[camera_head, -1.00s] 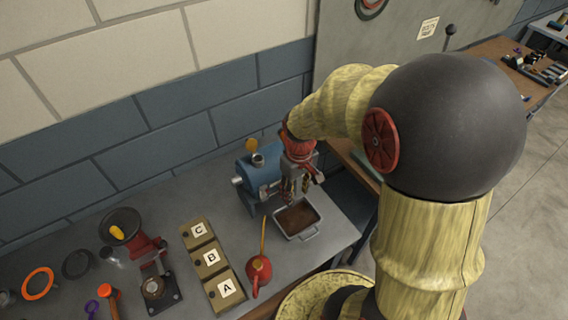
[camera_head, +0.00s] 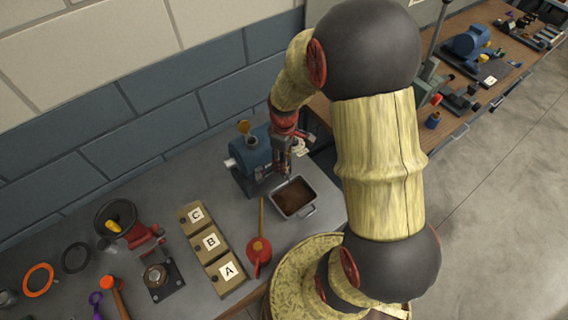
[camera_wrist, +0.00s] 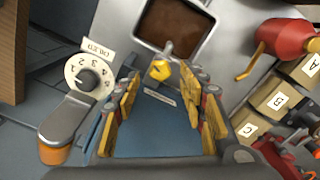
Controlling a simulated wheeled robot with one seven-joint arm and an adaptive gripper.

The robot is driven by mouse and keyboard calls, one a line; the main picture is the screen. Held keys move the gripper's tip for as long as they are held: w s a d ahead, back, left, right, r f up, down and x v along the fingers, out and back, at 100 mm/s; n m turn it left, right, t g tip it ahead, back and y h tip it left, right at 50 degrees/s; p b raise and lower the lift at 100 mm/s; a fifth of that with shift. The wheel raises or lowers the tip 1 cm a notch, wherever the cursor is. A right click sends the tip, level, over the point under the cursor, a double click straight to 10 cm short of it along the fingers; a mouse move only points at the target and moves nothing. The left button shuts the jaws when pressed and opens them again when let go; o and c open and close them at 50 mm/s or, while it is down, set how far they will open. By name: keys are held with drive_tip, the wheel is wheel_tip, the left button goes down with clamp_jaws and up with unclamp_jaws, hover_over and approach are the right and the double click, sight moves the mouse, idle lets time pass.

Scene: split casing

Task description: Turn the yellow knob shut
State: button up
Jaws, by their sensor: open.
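The yellow knob (camera_wrist: 161,70) sits on a short grey stem at the end of the blue casing (camera_wrist: 158,125), close to the tray, in the wrist view. My gripper (camera_wrist: 160,77) is open, with one finger on each side of the knob and a visible gap to each. I cannot tell how deep the knob lies between the fingertips. In the head view my gripper (camera_head: 283,168) points down at the right end of the blue casing (camera_head: 252,157). The knob is hidden there.
A tray of brown liquid (camera_head: 313,208) stands right beside the casing. A numbered dial (camera_wrist: 75,70) and a grey lever (camera_wrist: 65,122) are left in the wrist view. A red oil can (camera_head: 258,251) and boxes A, B and C (camera_head: 212,243) stand nearby.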

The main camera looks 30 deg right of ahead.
drive_tip(key=shift+f, duration=1.35)
drive_tip(key=shift+c, duration=0.9)
clamp_jaws()
